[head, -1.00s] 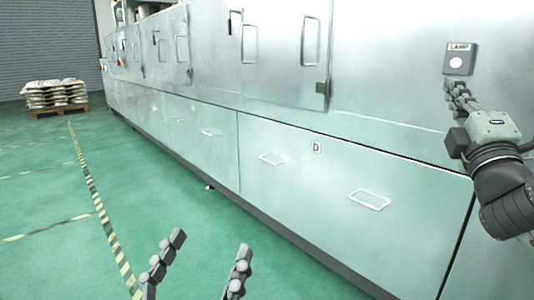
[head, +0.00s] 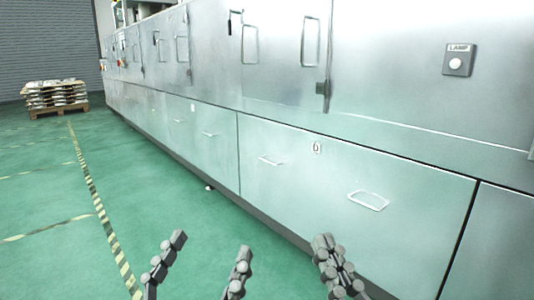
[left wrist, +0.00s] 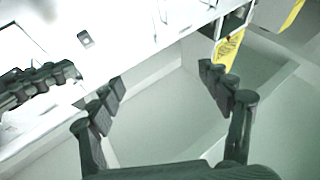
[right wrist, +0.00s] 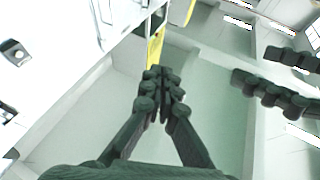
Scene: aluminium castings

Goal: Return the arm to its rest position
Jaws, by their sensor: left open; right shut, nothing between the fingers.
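My right gripper (head: 338,268) is low at the bottom of the head view, in front of the cabinet's lower panel. Its fingers are shut with nothing between them, as the right wrist view (right wrist: 160,85) also shows. My left gripper (head: 200,268) is to its left, over the green floor, with its fingers spread and empty. In the left wrist view (left wrist: 170,85) its fingers stand wide apart. The lamp button (head: 457,60), a pale round knob on a grey box labelled LAMP, is on the upper right of the cabinet and touched by nothing.
A long metal cabinet (head: 270,160) with doors, handles and lower panels runs from right to far left. A pallet of stacked castings (head: 56,97) stands at the far left. The green floor (head: 150,190) with striped tape is clear beside my grippers.

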